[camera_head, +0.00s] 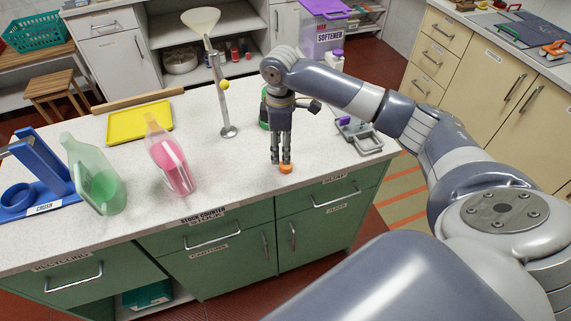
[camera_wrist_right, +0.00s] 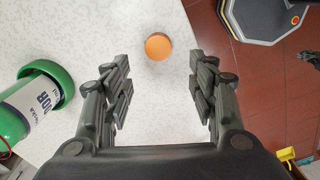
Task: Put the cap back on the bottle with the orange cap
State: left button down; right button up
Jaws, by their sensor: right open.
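The orange cap (camera_head: 286,169) lies on the white speckled counter near its front edge. It also shows in the right wrist view (camera_wrist_right: 158,46), just ahead of the gap between the fingers. My right gripper (camera_head: 281,161) points down with its fingertips close to the cap; in the wrist view it is open and empty (camera_wrist_right: 161,88). A clear bottle with pink liquid (camera_head: 172,168) and a clear bottle with green liquid (camera_head: 100,188) stand tilted in the picture to the left. I cannot tell which bottle the cap belongs to. My left gripper is not in view.
A green labelled container (camera_wrist_right: 28,108) is left of the gripper, partly hidden in the head view. A metal funnel stand (camera_head: 226,105), yellow tray (camera_head: 139,122) and blue crusher (camera_head: 38,172) share the counter. A grey metal device (camera_head: 358,132) is at right. Counter between pink bottle and cap is clear.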

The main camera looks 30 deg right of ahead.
aim_at(286, 167)
jog(key=shift+f, duration=0.85)
jog(key=shift+d+f+p, duration=0.1)
jog(key=shift+f+p, duration=0.3)
notch_tip(286, 167, down, 4)
jog(key=shift+s+d+f+p, duration=0.1)
jog(key=shift+d+p, duration=0.05)
jog(key=shift+p, duration=0.55)
jog(key=shift+f, duration=0.1)
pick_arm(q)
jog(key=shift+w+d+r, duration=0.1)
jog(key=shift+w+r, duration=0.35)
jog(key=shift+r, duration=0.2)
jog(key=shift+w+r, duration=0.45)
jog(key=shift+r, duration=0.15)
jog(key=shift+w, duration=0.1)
pick_arm(e)
jog(key=c, duration=0.8)
